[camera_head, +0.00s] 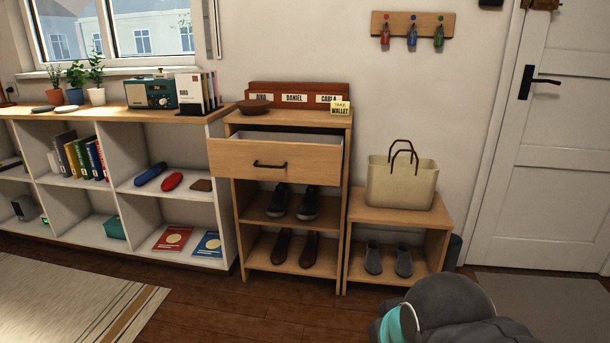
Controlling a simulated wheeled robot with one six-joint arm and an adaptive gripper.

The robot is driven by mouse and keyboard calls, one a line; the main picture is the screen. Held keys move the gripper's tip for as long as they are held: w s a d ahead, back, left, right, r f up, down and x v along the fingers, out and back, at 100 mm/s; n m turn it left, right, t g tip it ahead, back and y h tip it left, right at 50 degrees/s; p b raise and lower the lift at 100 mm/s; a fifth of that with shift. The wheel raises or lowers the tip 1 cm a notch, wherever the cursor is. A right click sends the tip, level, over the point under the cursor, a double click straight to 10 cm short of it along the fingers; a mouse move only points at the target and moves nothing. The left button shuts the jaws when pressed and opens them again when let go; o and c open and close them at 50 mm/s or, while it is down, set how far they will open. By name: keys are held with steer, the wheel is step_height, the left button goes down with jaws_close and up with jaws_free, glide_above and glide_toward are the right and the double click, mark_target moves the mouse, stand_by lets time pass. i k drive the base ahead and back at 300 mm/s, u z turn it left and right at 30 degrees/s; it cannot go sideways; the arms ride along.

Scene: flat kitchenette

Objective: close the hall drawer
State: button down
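The hall drawer (232,160) is in the upper part of a narrow wooden cabinet (242,221) in the middle of the view. It is pulled out toward me, and its light inner side shows behind the front. A dark bar handle (269,165) is on its front. A grey rounded part of my arm with a turquoise band shows at the lower right, well apart from the drawer. My gripper's fingers are not visible.
Shoes stand on the cabinet's shelves. A low bench (398,217) with a beige bag (401,186) stands right of it. A long white shelf unit (80,221) is on the left. The wooden floor (240,310) in front is clear, with a striped rug (60,305) at left.

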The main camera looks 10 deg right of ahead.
mark_target(278, 158)
steer(key=u, duration=0.75)
steer(key=i, duration=0.85)
steer(key=u, duration=0.35)
